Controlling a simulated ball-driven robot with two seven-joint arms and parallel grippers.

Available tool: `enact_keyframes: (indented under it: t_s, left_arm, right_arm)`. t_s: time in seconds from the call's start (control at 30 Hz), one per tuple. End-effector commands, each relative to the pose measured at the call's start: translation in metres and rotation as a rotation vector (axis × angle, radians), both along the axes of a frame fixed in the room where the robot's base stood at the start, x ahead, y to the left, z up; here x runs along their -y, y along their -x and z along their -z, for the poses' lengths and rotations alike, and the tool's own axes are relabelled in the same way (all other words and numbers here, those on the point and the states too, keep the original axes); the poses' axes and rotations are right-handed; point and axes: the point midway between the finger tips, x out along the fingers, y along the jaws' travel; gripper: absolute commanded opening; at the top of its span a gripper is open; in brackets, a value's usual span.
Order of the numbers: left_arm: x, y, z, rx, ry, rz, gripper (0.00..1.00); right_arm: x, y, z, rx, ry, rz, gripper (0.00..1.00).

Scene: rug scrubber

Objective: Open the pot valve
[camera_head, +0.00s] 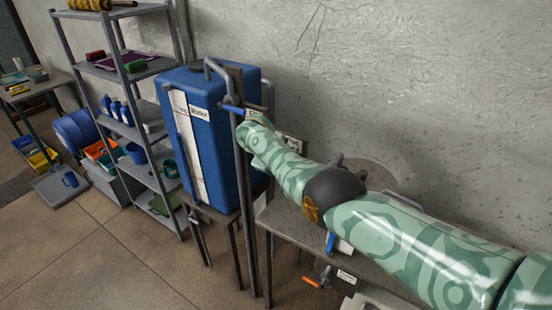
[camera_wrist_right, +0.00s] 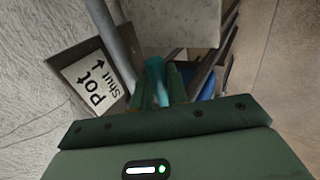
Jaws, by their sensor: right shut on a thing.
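In the right wrist view, a board with a white label (camera_wrist_right: 92,80) reads "Pot" and "Shut" with arrows. Beside it, my right gripper (camera_wrist_right: 165,75) is shut on a teal-blue valve handle (camera_wrist_right: 156,78), next to a grey pipe (camera_wrist_right: 112,40). In the head view, my right arm reaches from the right to the pipes beside the blue water tank; its fingers are not clear there. A blue lever (camera_head: 232,108) shows at the arm's end; I cannot tell if it is the gripped handle. My left gripper is out of view.
The blue tank (camera_head: 212,125) stands left of the arm, with a shelf rack (camera_head: 128,80) further left. The wall is close behind.

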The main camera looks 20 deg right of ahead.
Motion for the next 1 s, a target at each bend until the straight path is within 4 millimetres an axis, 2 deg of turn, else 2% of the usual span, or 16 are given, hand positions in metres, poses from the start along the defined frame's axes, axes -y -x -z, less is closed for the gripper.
enact_keyframes:
  t_s: [0.57, 0.6, 0.67, 1.0]
  left_arm:
    - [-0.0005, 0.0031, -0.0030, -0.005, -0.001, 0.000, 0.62]
    - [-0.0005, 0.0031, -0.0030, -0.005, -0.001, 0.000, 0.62]
    - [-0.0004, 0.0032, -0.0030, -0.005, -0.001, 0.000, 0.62]
    - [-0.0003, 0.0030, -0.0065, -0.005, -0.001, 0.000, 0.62]
  right_arm:
    - [0.0005, 0.0055, -0.0001, -0.032, 0.024, 0.000, 0.00]
    - [0.0005, 0.0054, -0.0001, -0.032, 0.024, 0.000, 0.18]
    - [0.0005, 0.0053, -0.0001, -0.031, 0.023, 0.000, 0.34]
    - [-0.0010, 0.0055, -0.0035, -0.029, 0.021, 0.000, 0.34]
